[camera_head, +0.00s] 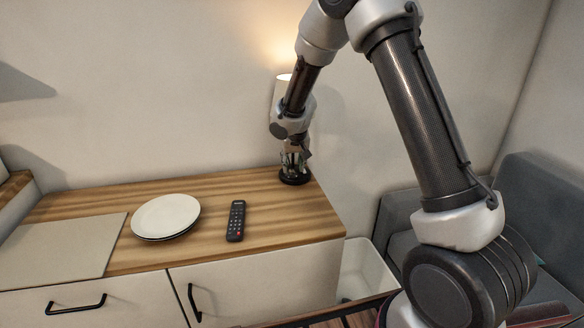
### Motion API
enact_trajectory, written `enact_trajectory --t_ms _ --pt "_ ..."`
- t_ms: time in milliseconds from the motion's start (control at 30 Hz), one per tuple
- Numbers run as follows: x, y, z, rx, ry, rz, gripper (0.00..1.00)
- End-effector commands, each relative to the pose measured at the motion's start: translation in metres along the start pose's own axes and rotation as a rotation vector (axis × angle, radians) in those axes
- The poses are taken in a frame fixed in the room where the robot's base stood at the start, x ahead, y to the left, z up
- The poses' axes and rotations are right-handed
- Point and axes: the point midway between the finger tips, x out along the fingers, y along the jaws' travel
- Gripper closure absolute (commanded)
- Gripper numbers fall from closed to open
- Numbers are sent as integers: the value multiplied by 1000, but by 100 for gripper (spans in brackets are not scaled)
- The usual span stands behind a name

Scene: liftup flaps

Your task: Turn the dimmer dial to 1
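A lit lamp stands at the back right of the wooden counter, mostly behind my arm. Part of its pale shade (281,88) shows, with a warm glow on the wall above. A round dark base (294,179) sits on the counter below my gripper; it appears to be the lamp's base. My gripper (293,163) points down just over this base. Its fingers are small and dark here, so I cannot tell whether they are open or touching anything. I cannot make out the dimmer dial or any marks on it.
The wooden counter (270,215) holds stacked white plates (166,216), a black remote (236,221) and a pale board (62,247). Black handles (194,302) stick out from the fronts below. A white bin (366,272) and a grey sofa (535,195) stand at right.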

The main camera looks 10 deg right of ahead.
Motion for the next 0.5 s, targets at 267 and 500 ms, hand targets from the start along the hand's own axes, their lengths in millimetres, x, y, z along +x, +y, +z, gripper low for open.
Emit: enact_trajectory --t_ms 267,500 --pt "30 0 -9 -1 -4 0 62" --pt "35 0 -9 -1 -2 -1 62"
